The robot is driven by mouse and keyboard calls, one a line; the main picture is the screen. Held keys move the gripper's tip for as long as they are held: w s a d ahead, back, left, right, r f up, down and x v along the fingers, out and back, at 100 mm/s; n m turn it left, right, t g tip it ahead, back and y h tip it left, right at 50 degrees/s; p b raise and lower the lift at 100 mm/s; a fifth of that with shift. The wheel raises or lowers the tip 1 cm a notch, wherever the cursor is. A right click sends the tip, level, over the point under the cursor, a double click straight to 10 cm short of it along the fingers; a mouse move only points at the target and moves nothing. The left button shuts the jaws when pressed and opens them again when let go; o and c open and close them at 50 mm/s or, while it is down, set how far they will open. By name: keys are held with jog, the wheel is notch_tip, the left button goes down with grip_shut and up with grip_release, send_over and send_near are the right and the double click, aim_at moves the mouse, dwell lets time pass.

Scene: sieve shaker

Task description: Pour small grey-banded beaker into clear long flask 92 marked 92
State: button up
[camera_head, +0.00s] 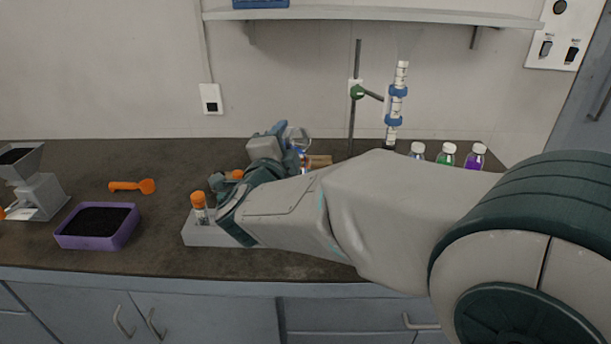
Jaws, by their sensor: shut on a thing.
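My gripper (288,143) is above the middle of the worktop, shut on a small clear glass vessel (300,137). Only part of this vessel shows past the fingers. It looks like the small beaker, but I cannot make out a grey band or its contents. I cannot make out the clear long flask marked 92. My arm and gripper cover much of the middle of the worktop.
A grey rack (205,232) holds an orange-capped tube (199,206). A purple tray (128,229) of dark grains and an orange scoop (133,186) lie left. Behind stand a retort stand (353,115) with a clamped column (397,96) and several capped bottles (446,154).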

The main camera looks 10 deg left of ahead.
jog(key=shift+d+r+m+b, duration=0.15)
jog(key=shift+m+b, duration=0.35)
jog(key=shift+b, duration=0.6)
dwell(0.3)
jog(key=shift+d+f+m+t+b, duration=0.1)
jog(key=shift+f+m+t+b, duration=0.55)
jog(key=shift+b, duration=2)
jog(key=shift+r, duration=0.3)
jog(key=shift+r+g+p, duration=0.25)
jog(key=shift+r+p, duration=0.3)
jog(key=shift+p, duration=0.7)
jog(key=p, duration=0.2)
jog(key=n+p, duration=0.1)
jog(key=shift+a+r+p, duration=0.2)
jog(key=shift+r+p, duration=0.15)
jog(key=p, duration=0.1)
jog(key=n+p, duration=0.1)
jog(key=p, duration=0.1)
jog(key=shift+a+f+n+g, duration=0.15)
jog(key=shift+f+n+g, duration=0.1)
jog(key=shift+g, duration=0.15)
jog(key=shift+f+p, duration=0.25)
jog(key=shift+p, duration=0.4)
jog(key=shift+f+n, duration=0.3)
jog(key=shift+f, duration=0.05)
